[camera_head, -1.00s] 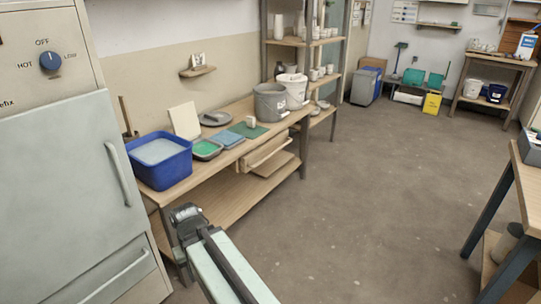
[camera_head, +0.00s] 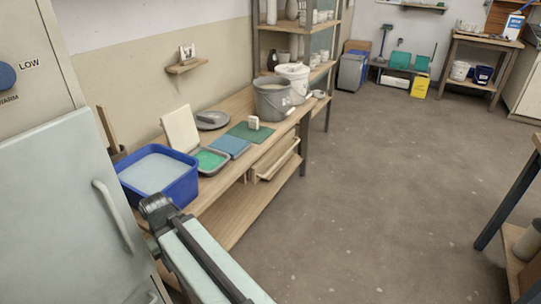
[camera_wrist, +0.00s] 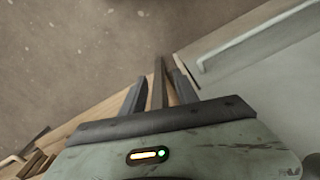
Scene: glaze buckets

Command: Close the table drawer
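The wooden table (camera_head: 228,196) runs along the left wall. Its drawer (camera_head: 277,160) stands out from the front edge, below the grey bucket, so it is open by some amount. Wooden parts at the lower left of the wrist view may be this drawer; I cannot tell. My gripper (camera_wrist: 159,88) shows in the wrist view with its two dark fingers apart and nothing held. A thin upright post, likely a table leg (camera_wrist: 158,75), appears between them in the picture. In the head view my arm reaches toward the table's near end, away from the drawer; the fingertips are hidden there.
A pale cabinet (camera_head: 60,190) with a handle stands close on the left. A blue tub (camera_head: 158,178), green tray (camera_head: 208,160) and grey bucket (camera_head: 272,100) stand on the table. A table leg (camera_head: 305,148) stands beyond the drawer. The floor (camera_head: 390,200) is clear.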

